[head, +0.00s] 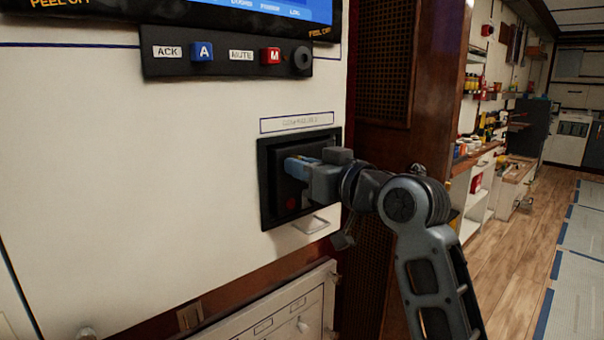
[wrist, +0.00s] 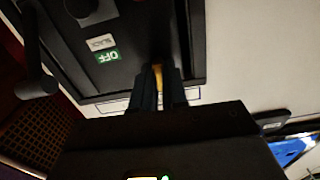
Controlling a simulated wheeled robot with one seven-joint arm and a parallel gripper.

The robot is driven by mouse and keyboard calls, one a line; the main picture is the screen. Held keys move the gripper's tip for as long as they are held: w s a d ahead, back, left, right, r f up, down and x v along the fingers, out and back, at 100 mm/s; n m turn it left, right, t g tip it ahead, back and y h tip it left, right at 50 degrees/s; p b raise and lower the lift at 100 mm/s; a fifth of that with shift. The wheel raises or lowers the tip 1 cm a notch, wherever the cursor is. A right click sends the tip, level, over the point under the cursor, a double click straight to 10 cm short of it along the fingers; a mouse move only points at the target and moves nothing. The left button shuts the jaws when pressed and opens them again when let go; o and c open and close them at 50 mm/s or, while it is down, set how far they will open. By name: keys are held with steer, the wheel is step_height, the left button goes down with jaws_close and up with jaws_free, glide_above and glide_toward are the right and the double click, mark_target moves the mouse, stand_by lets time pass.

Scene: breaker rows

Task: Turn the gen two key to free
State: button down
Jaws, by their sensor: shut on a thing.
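A black recessed panel (head: 266,205) is set in the white wall under a small label strip. My gripper (head: 293,166) reaches into it from the right, at its upper part. In the wrist view my gripper (wrist: 158,88) is shut on a narrow brass-yellow piece, which I take to be the key (wrist: 158,72). Only a sliver of it shows between the fingers, so its turn position cannot be told. A green OFF label (wrist: 107,56) and a white label (wrist: 101,42) sit on the panel beside the fingers. The key's own markings are hidden or too small to read.
A control strip with a blue A button (head: 202,51) and a red M button (head: 271,56) is above the panel. A light handle (head: 308,226) juts out below it.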

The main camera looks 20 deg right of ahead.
steer(key=shift+f+n, duration=0.1)
steer(key=shift+n, duration=0.2)
stand_by(0.4)
steer(key=c, duration=1.2)
jaws_free()
steer(key=shift+o, duration=0.2)
steer(key=v, duration=0.7)
steer(key=shift+s+d+b, duration=0.15)
steer(key=shift+s+b, duration=0.2)
steer(key=shift+b, duration=0.05)
